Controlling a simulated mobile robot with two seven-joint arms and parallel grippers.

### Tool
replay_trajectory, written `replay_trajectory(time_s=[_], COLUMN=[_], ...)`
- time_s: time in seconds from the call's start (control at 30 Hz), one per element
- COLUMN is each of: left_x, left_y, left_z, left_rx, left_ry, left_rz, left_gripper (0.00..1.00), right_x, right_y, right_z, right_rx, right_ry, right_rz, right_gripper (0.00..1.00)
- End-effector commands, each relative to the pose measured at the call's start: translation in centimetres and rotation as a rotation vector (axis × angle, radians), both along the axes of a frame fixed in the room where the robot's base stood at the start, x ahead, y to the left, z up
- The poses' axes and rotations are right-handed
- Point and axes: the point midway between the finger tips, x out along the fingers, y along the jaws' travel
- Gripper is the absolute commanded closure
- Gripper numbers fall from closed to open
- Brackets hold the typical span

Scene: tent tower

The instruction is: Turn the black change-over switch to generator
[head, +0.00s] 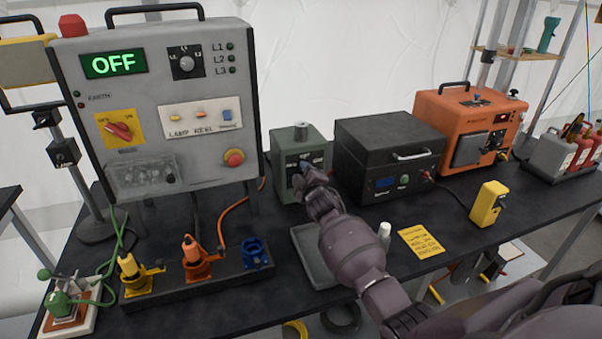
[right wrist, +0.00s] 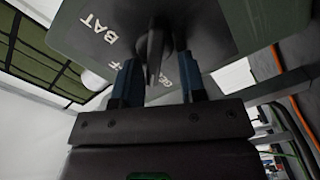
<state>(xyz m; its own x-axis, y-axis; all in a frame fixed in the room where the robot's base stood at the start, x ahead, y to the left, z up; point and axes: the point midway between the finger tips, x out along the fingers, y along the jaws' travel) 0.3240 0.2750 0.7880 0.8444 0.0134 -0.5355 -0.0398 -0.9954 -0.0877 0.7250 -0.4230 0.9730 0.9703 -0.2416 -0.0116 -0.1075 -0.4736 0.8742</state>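The black change-over switch (right wrist: 155,48) is on the front of the green box (head: 288,183) on the table. Its plate carries the label BAT, part of a label ending in F, and partly hidden letters that look like GE. In the right wrist view my right gripper (right wrist: 158,82) has one blue finger on each side of the switch handle, with gaps visible. It is open and close to the plate. In the head view the right gripper (head: 307,172) is at the box front and hides much of the switch. My left gripper is not in view.
A grey panel (head: 200,110) reading OFF stands left of the green box. A black case (head: 385,140) stands close on its right, then an orange unit (head: 470,115).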

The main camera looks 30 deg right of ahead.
Motion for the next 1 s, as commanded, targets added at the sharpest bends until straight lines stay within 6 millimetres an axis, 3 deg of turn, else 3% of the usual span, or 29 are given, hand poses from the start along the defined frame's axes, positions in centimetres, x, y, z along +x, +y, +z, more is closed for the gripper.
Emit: replay_trajectory(time_s=[0.23,0.37,0.8,1.0], left_x=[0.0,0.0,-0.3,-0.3], left_y=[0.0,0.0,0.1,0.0], left_z=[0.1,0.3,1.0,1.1], left_rx=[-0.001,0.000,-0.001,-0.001], left_ry=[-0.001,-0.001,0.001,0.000], left_rz=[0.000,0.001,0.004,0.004], left_gripper=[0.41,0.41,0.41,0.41], right_x=[-0.1,-1.1,-8.0,-10.0], right_y=[0.3,0.6,2.1,2.4], right_z=[0.4,0.4,0.3,0.3], right_rx=[0.000,0.000,0.001,0.000], right_ry=[-0.007,-0.008,-0.004,-0.004], right_rz=[0.006,0.006,0.003,0.001], right_gripper=[0.62,0.62,0.62,0.62])
